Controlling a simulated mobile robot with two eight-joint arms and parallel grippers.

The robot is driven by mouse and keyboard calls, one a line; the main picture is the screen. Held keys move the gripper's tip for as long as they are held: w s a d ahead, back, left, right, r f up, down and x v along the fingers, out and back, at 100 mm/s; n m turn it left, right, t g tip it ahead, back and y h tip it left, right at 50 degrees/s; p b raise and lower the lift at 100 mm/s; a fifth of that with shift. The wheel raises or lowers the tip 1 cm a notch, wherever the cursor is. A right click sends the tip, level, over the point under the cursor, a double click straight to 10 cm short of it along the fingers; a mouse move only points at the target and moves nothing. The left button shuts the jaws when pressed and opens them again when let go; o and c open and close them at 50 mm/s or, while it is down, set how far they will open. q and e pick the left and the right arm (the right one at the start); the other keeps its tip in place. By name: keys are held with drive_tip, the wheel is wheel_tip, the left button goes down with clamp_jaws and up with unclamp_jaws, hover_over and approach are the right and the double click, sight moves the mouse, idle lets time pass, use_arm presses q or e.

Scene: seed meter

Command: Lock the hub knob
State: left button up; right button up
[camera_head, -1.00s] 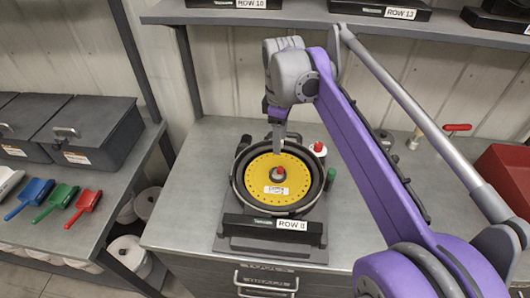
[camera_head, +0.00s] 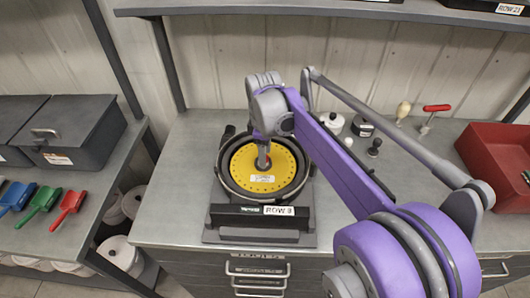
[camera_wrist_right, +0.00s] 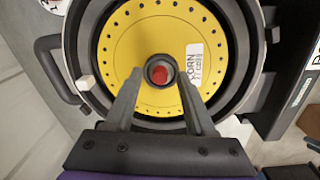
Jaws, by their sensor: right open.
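The hub knob (camera_wrist_right: 160,73) is a dark round knob with a red centre, in the middle of a yellow perforated disc (camera_wrist_right: 122,45). The yellow disc also shows in the head view (camera_head: 283,167), inside a black round housing (camera_head: 226,180) on the bench. My right gripper (camera_wrist_right: 162,82) is open, its two grey fingers at either side of the knob in the wrist view. Contact with the knob cannot be told. In the head view the right gripper (camera_head: 263,158) comes down over the disc's centre and largely hides the knob. My left gripper is not in view.
A label bar reading ROW 8 (camera_head: 278,210) stands at the housing's front. A red bin (camera_head: 495,155), a red-handled tool (camera_head: 436,108) and small items lie to the right. Coloured scoops (camera_head: 68,205) and dark boxes (camera_head: 75,135) are on the left bench. A shelf edge (camera_head: 330,10) runs overhead.

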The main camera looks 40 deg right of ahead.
drive_tip(key=shift+c, duration=0.2)
clamp_jaws()
drive_tip(key=shift+m, duration=0.4)
drive_tip(key=m, duration=0.3)
drive_tip(key=shift+m, duration=0.4)
drive_tip(key=m, duration=0.4)
drive_tip(key=shift+m, duration=0.3)
drive_tip(key=m, duration=0.4)
drive_tip(key=shift+w+g, duration=0.1)
drive_tip(key=shift+g, duration=0.2)
drive_tip(key=m, duration=0.4)
drive_tip(key=shift+m+p, duration=0.3)
